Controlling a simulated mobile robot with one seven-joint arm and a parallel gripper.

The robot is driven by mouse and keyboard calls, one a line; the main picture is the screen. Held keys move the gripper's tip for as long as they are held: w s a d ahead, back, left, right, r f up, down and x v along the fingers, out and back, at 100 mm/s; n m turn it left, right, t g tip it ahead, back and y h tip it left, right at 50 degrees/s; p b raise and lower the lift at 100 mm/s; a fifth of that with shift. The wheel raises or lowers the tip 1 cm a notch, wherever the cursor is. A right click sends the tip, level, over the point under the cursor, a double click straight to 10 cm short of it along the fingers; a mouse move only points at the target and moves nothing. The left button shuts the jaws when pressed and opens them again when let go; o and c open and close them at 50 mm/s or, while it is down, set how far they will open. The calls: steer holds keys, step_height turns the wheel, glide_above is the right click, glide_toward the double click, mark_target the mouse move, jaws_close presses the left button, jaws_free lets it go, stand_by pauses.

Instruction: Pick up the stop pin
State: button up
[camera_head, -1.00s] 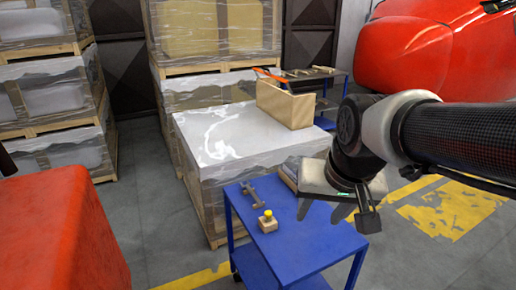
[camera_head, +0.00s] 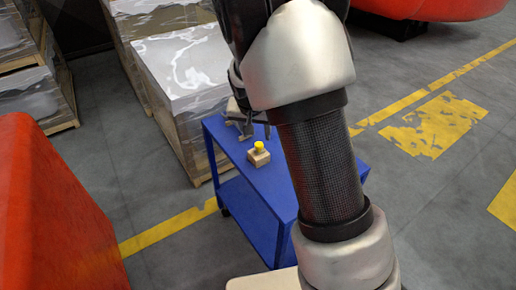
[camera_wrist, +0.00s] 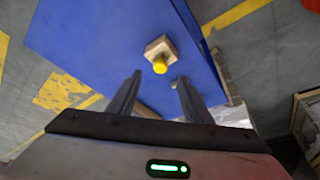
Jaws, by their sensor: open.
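A yellow-capped piece (camera_head: 259,146), apparently the stop pin, stands in a small wooden block (camera_head: 259,158) on the blue trolley (camera_head: 268,185). In the wrist view the yellow cap (camera_wrist: 160,66) lies just beyond my fingertips, roughly centred between them, with the block (camera_wrist: 157,46) behind it. My gripper (camera_wrist: 160,77) is open and empty, its two dark fingers apart. In the head view my gripper (camera_head: 256,128) is partly hidden behind my arm, just behind the block. No contact with the cap shows.
A plastic-wrapped pallet stack (camera_head: 180,65) stands behind the trolley. A red object (camera_head: 50,210) fills the lower left. Floor with yellow markings (camera_head: 430,125) is open on the right.

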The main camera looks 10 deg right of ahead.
mark_target(259, 144)
steer(key=x, duration=1)
steer(key=shift+w+f, duration=0.15)
steer(key=shift+w, duration=0.2)
steer(key=shift+c, duration=0.4)
steer(key=c, duration=1)
